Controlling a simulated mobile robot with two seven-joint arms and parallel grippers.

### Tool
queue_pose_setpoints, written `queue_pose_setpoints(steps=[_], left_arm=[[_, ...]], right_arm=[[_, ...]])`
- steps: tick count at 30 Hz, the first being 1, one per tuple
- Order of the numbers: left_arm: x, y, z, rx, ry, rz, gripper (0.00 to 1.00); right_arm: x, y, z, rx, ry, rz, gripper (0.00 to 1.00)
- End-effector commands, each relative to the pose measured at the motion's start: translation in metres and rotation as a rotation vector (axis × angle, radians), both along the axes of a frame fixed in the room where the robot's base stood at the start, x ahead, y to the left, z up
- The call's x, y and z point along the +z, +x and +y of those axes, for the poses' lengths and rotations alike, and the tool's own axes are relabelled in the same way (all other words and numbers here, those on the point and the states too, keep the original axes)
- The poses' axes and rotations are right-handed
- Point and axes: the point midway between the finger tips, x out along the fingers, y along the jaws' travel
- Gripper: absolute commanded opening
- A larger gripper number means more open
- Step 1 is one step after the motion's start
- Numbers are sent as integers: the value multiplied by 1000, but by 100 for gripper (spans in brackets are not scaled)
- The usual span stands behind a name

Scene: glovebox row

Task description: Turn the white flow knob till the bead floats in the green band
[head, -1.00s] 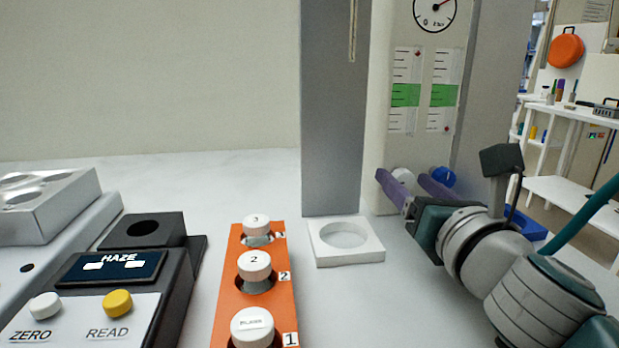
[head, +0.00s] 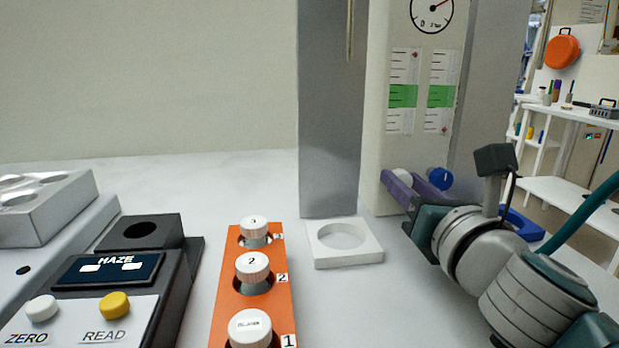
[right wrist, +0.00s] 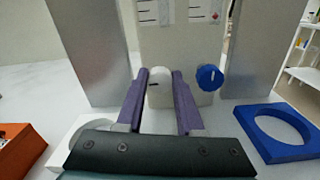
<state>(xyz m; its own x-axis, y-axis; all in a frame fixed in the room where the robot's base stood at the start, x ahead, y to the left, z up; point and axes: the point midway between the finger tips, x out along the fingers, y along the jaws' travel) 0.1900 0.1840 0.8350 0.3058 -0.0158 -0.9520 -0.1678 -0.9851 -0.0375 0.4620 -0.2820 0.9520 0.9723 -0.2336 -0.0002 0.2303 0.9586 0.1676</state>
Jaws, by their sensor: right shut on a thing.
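The white flow knob (head: 402,177) sits low on the panel (head: 383,150), under the left scale. My right gripper (head: 400,174) is shut on it, one purple finger on each side. In the right wrist view the white knob (right wrist: 160,90) stands between the two fingers (right wrist: 159,73), with a dark mark on its face. A small red bead (head: 415,54) shows at the top of the left scale, well above the green band (head: 403,96). The right scale (head: 440,95) has its red bead (head: 444,128) near the bottom. My left gripper is out of view.
A blue knob (head: 439,178) is close beside the right finger. A white ring holder (head: 345,257), an orange rack with white-capped vials (head: 225,300) and the HAZE meter (head: 170,300) stand to the left. A blue ring holder (right wrist: 270,130) lies right.

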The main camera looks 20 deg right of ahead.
Motion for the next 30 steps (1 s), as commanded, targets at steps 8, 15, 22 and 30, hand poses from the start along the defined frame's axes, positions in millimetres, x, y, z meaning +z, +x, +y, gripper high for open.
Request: queue_pose_setpoints(steps=[8, 15, 22, 30], left_arm=[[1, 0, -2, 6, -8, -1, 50], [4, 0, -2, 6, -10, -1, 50], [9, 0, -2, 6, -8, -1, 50], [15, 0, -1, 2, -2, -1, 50]], right_arm=[[0, 0, 0, 0, -15, 4, 0], [1, 0, 0, 0, -110, 26, 0], [1, 0, 1, 0, -290, 71, 0], [1, 0, 1, 0, -542, 130, 0]])
